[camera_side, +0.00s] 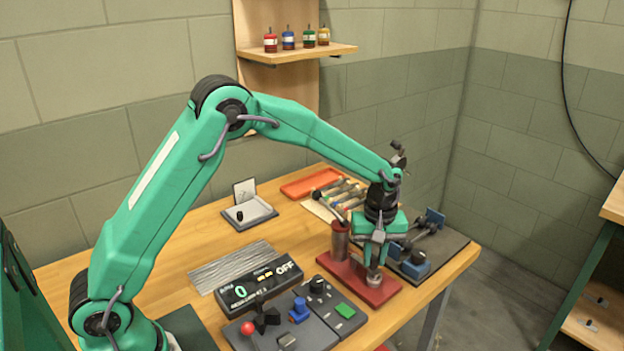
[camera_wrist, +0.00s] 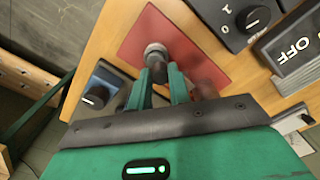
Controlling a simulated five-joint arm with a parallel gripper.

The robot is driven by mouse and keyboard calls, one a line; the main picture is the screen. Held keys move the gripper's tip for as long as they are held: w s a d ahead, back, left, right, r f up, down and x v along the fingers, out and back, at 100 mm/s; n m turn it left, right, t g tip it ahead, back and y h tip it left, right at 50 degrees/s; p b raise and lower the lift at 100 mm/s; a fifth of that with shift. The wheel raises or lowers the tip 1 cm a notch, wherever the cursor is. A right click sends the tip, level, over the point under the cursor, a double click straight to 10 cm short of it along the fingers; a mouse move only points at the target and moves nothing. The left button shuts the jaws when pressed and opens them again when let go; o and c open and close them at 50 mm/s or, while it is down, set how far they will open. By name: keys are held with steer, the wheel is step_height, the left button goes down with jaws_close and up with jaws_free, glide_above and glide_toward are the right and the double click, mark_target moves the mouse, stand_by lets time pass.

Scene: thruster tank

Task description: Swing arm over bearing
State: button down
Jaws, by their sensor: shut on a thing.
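My gripper (camera_side: 374,258) points straight down over the red plate (camera_side: 345,272) near the table's front right. Its fingers are shut on a small silver round part (camera_side: 373,279), which looks like the bearing, low over or on the plate; I cannot tell whether it touches. In the wrist view the silver part (camera_wrist: 155,49) shows at the fingertips (camera_wrist: 160,68), with the red plate (camera_wrist: 185,40) behind it. A dark red cylinder (camera_side: 340,240) stands upright on the plate, left of my gripper. In the wrist view it is mostly hidden.
A dark base with blue blocks (camera_side: 416,264) lies close right of the plate. A control panel with a knob (camera_side: 318,285), red-ball lever (camera_side: 248,327) and green button (camera_side: 345,310) is in front. A display reading OFF (camera_side: 262,283) stands left. Tools and an orange tray (camera_side: 310,183) lie behind.

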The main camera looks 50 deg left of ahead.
mark_target(374, 258)
steer(key=shift+w, duration=0.1)
steer(key=c, duration=1.3)
jaws_free()
steer(key=shift+r, duration=0.15)
steer(key=shift+r, duration=3.8)
